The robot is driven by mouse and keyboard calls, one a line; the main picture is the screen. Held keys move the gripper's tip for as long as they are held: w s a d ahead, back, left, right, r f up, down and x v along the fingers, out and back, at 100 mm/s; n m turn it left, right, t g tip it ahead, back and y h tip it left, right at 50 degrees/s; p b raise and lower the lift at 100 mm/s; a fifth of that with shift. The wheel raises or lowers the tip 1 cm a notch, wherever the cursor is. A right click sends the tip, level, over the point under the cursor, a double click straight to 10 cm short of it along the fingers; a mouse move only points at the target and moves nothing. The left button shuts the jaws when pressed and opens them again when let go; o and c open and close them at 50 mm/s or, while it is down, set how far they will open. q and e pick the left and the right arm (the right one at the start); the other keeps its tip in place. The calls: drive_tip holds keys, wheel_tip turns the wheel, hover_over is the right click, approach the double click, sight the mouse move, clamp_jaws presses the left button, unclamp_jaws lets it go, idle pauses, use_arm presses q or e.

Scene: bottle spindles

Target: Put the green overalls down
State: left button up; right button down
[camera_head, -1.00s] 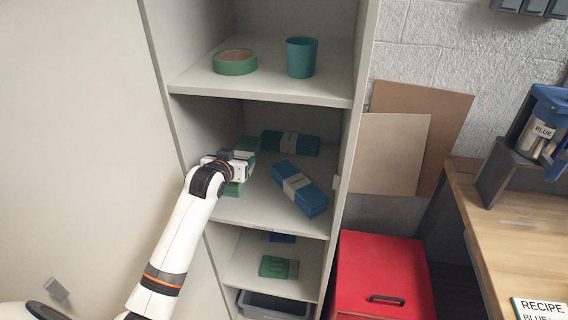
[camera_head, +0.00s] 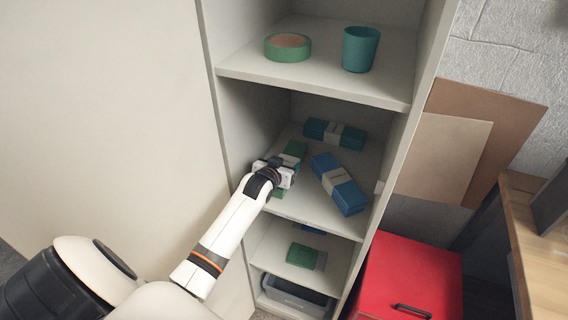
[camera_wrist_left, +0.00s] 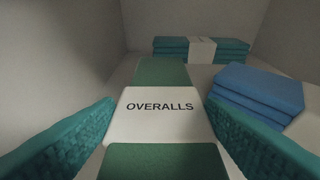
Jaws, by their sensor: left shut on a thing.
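The green overalls (camera_wrist_left: 160,159), a folded green bundle with a white band reading "OVERALLS", lie between the fingers of my left gripper (camera_wrist_left: 160,135) in the left wrist view. In the head view the green overalls (camera_head: 296,149) show partly behind the left gripper (camera_head: 283,176), at the left of the middle shelf (camera_head: 318,210). The left gripper is shut on them. The wrist and hand hide much of the bundle, and I cannot tell if it touches the shelf. My right gripper is not in view.
A blue folded bundle (camera_head: 347,198) lies to the right, and a teal bundle (camera_head: 334,133) lies at the back. Green tape (camera_head: 288,54) and a teal cup (camera_head: 360,48) are on the upper shelf. A red cabinet (camera_head: 415,275) stands at lower right.

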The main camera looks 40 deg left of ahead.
use_arm(q)
drive_tip(key=o, duration=1.1)
drive_tip(key=shift+r, duration=0.1)
drive_tip(key=b+v, duration=0.1)
drive_tip(key=v, duration=1.1)
